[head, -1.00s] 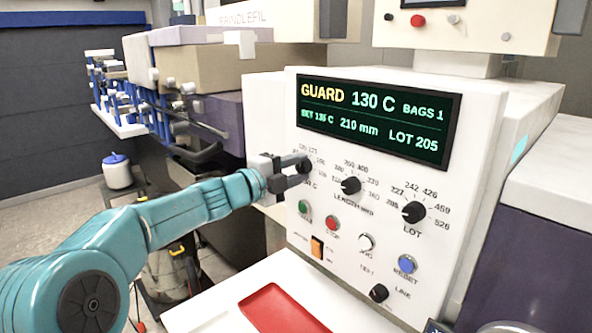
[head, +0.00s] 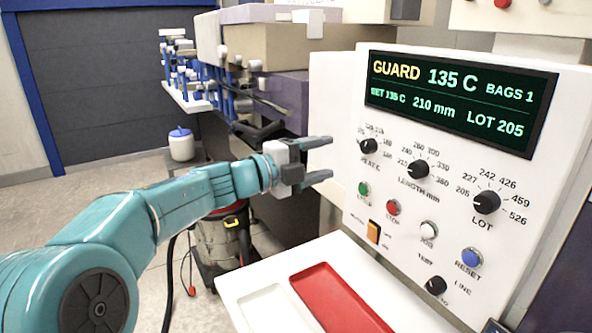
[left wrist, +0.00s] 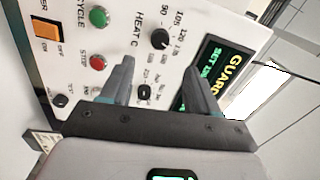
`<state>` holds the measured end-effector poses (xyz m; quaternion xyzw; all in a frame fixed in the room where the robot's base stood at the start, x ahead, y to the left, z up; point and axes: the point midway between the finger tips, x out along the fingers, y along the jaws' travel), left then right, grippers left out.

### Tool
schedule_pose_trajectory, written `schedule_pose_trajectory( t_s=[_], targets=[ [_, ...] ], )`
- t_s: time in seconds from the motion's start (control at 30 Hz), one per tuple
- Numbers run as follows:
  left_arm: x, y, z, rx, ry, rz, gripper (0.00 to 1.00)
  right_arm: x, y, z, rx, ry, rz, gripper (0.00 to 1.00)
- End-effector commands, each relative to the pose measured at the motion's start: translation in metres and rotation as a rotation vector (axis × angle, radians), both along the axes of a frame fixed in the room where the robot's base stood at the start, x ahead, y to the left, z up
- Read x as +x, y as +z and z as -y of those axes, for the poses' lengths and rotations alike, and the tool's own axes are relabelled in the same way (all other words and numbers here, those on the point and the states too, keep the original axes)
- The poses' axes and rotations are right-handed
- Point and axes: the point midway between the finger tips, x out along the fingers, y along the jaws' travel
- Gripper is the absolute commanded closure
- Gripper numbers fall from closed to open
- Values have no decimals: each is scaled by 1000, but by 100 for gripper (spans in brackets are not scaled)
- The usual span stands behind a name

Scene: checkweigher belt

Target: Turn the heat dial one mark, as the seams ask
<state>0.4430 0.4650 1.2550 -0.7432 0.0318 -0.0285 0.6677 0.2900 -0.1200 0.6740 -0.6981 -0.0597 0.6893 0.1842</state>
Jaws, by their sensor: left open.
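The black heat dial (head: 368,146), labelled HEAT C, is at the upper left of the white control panel (head: 345,75). It also shows in the left wrist view (left wrist: 160,39). The display (head: 458,100) reads GUARD 135 C, SET 135 C, 210 mm, LOT 205, BAGS 1. My left gripper (head: 326,158) is open and empty, to the left of the heat dial and apart from it. In the left wrist view its two fingers (left wrist: 159,66) point toward the panel, with the dial beyond the gap. My right gripper is not in view.
The length dial (head: 418,169) and lot dial (head: 487,202) are right of the heat dial. Below are a green button (head: 364,189), red button (head: 393,208) and orange switch (head: 374,232). A red tray (head: 340,300) lies in front.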

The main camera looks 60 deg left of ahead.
Motion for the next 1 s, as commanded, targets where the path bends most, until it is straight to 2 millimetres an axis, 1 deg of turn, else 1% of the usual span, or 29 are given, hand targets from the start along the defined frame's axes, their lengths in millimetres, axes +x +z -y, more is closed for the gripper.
schedule_pose_trajectory(
  t_s=[0.03,0.1,0.2,0.33,0.47,1.0],
  targets=[
    [-14,-2,-2,2,7,-1,39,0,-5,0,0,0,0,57],
    [-28,-2,-4,2,6,0,39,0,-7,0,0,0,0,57],
    [-44,-2,-5,1,5,-1,39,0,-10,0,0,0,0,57],
    [-56,-1,-5,0,2,0,39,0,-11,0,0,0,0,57],
    [-60,0,-5,-1,-1,-1,39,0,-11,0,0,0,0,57],
    [-59,0,-5,-1,-1,-1,39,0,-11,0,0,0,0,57]
  ],
)
